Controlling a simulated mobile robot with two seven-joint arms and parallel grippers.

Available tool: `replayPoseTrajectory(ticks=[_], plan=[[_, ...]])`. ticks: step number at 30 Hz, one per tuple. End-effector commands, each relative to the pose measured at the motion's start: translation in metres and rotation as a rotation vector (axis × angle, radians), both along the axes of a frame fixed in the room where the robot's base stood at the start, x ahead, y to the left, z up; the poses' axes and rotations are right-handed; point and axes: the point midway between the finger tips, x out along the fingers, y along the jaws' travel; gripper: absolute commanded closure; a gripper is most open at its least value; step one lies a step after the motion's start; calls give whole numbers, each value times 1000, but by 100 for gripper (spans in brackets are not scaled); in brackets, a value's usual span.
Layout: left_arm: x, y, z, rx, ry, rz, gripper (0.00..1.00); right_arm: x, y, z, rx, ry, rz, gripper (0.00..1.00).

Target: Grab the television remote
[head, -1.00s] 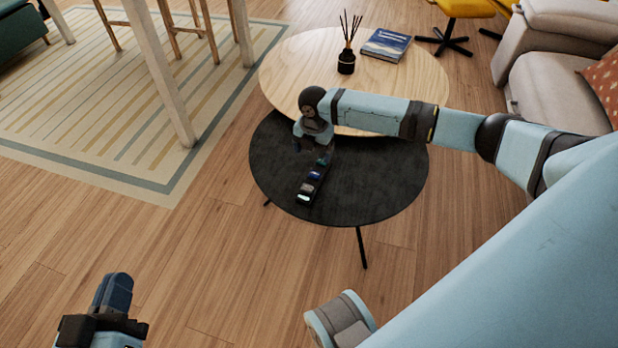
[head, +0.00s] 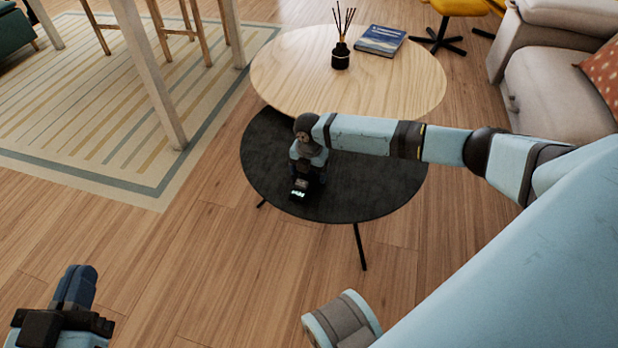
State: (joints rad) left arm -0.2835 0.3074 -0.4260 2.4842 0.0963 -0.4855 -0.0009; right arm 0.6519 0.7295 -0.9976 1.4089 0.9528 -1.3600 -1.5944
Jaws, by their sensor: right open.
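The television remote (head: 299,191) is a dark slim bar with small light buttons. It lies on the round black table (head: 372,190), near its front left part. My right gripper (head: 309,179) points down over the remote and hides most of it; only its near end shows. The jaws are open, with the fingers around or just above the remote; I cannot tell whether they touch it. My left gripper (head: 75,290) is at the bottom left, over the floor, far from the table. Its fingertips do not show clearly enough to tell open from shut.
A higher round wooden table (head: 400,85) stands behind, with a reed diffuser (head: 340,55) and a blue book (head: 381,40). A beige sofa (head: 540,85) is at the right. A striped rug (head: 110,120) and a table leg are at the left. The wooden floor in front is clear.

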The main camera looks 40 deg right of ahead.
Motion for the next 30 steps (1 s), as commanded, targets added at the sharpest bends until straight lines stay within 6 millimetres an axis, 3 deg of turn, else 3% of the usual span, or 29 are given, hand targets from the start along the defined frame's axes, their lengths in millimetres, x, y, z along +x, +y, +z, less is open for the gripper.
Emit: replayPoseTrajectory(ticks=[2, 3, 10, 12, 23, 30], plan=[[0, 0, 1, -1, 2, 0, 100, 0, 0, 1, 1, -1, 0, 19], [0, 0, 1, -2, 2, 0, 100, 0, 0, 1, 1, -1, 0, 24], [-1, 0, 0, -3, 4, -1, 100, 0, 0, 1, 1, -1, 0, 77], [-1, -1, 0, -3, 4, -1, 100, 0, 0, 2, 1, -1, 0, 81], [-1, -1, 5, -14, 19, -4, 100, 1, 0, 13, 2, -3, 0, 82], [-9, -6, 11, -70, 122, -12, 100, 2, 0, 60, 1, -5, 0, 82]])
